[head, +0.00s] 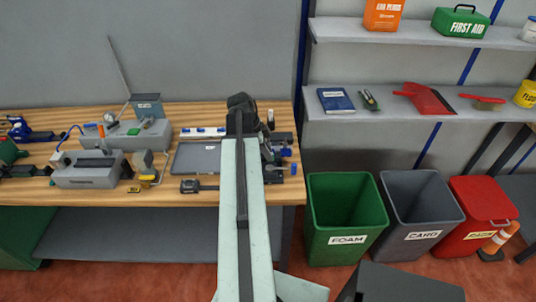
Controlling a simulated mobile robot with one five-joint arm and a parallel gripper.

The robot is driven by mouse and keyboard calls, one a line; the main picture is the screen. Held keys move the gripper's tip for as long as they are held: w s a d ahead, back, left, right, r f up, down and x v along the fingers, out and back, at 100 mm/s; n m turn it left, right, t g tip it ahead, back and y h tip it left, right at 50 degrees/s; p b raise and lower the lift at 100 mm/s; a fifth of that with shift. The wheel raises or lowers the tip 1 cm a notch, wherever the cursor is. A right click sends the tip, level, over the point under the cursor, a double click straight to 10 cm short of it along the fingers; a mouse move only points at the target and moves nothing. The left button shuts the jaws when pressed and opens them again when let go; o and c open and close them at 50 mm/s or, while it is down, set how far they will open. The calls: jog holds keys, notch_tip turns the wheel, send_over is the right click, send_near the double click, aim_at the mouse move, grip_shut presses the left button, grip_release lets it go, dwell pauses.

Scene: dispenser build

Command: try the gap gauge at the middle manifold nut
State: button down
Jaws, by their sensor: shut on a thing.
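My gripper (242,107) is at the far end of my arm, over the right part of the wooden bench. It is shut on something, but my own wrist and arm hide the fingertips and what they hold. I cannot make out the gap gauge. A dark assembly with blue ends (285,160), perhaps the manifold, lies just right of my arm and is partly covered by it. Its nuts are too small and too hidden to tell apart, so I cannot tell whether anything touches the middle one.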

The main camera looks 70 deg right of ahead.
jog(key=shift+w+d, duration=0.35)
jog(key=shift+d, duration=0.55)
jog(key=shift+w+d, duration=0.35)
jog(key=shift+d, duration=0.5)
jog(key=shift+a, duration=0.1)
dwell(0.4)
jog(key=shift+s+a, duration=0.25)
jog(key=shift+a, duration=0.35)
jog(key=shift+s+a, duration=0.3)
jog(key=shift+a, duration=0.35)
jog(key=shift+s+a, duration=0.25)
jog(key=shift+a, duration=0.35)
notch_tip(320, 180, up, 5)
jog(key=p, duration=0.5)
jog(key=shift+r, duration=0.1)
